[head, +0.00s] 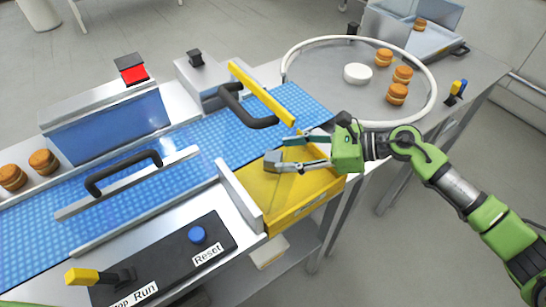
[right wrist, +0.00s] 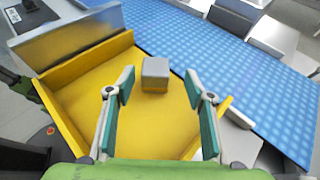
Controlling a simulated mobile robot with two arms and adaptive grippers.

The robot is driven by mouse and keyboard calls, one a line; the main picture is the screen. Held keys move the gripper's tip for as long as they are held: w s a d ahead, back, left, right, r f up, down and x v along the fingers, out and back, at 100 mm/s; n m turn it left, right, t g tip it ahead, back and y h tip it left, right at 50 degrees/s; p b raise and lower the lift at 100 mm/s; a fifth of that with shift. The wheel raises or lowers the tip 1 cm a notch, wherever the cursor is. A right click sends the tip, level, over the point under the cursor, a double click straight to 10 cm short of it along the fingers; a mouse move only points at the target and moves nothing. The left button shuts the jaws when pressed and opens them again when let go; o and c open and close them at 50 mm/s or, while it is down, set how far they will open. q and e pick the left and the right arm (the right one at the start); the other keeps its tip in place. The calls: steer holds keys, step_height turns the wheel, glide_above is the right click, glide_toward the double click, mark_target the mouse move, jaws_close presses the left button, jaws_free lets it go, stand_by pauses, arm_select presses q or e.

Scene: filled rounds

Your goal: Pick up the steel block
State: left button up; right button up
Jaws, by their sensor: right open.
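The steel block (right wrist: 155,72) is a small grey cube with a yellowish lower side. It sits in the yellow tray (right wrist: 75,90) beside the blue conveyor. In the head view the block (head: 271,157) shows small at the tips of my right gripper (head: 283,152), partly covered by a finger. My right gripper is open in the right wrist view (right wrist: 159,90), one finger on each side. The block lies between and slightly beyond the fingertips, with gaps on both sides. My left gripper is not in view.
The tray's yellow walls and a grey plate (head: 240,196) stand close around the gripper. The blue belt (head: 215,140) runs alongside, with a black-handled yellow bar (head: 262,93) over it. A round table (head: 330,75) holds filled rounds and a white disc (head: 357,73). A control panel (head: 165,262) is in front.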

steer(key=x, duration=0.1)
steer(key=p+x, duration=0.1)
steer(key=x, duration=0.2)
steer(key=shift+s+a+r+p, duration=0.1)
steer(key=shift+s+r+p, duration=0.1)
steer(key=shift+s+p, duration=0.15)
steer(key=shift+w+a+f, duration=0.1)
steer(key=shift+a+f, duration=0.15)
steer(key=shift+a, duration=0.05)
steer(key=shift+c, duration=0.5)
steer(key=shift+d, duration=0.1)
steer(key=c, duration=1.3)
jaws_close()
